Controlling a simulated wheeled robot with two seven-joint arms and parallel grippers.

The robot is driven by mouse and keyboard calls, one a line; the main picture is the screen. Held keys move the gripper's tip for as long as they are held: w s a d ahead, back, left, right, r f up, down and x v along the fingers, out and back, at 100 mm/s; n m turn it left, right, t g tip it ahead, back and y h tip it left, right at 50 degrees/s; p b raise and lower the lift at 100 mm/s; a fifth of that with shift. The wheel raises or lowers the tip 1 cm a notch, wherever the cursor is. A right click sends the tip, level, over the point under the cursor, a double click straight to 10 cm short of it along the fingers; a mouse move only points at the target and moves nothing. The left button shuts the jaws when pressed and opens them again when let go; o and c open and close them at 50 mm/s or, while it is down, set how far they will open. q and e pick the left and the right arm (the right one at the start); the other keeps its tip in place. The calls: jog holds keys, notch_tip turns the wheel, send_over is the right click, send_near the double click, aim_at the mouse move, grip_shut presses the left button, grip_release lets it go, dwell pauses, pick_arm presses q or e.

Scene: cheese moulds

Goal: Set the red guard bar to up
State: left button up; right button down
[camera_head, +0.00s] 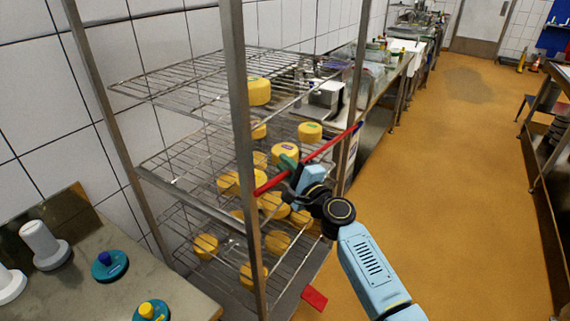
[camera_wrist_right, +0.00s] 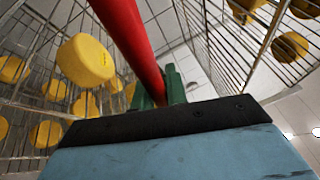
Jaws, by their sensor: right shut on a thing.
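The red guard bar (camera_head: 320,152) runs across the open side of the wire rack, from the near post to a blue end at the far post. In the head view I cannot tell whether it is level or tilted. My right gripper (camera_head: 289,164), with green fingers, is shut on the bar towards its near end. In the right wrist view, the red bar (camera_wrist_right: 128,35) passes between the green fingers (camera_wrist_right: 160,90), which partly hide it. My left gripper is not in view.
The steel rack (camera_head: 237,80) holds several yellow cheeses (camera_head: 259,92) on wire shelves beside the bar. A red tab (camera_head: 314,298) sticks out low at the rack. A worktop (camera_head: 90,290) with moulds stands at lower left. The orange floor (camera_head: 450,200) on the right is clear.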

notch_tip(320, 180, up, 8)
jog(key=w+d+m+p, duration=0.1)
jog(key=w+m+p, duration=0.1)
jog(key=p, duration=0.7)
jog(key=shift+d+r+g+h, duration=0.15)
jog(key=shift+d+g+h, duration=0.15)
jog(key=c, duration=1.4)
grip_release()
jog(key=p+v, duration=0.2)
jog(key=v, duration=1.1)
jog(key=shift+s+p, duration=0.2)
jog(key=shift+p, duration=0.15)
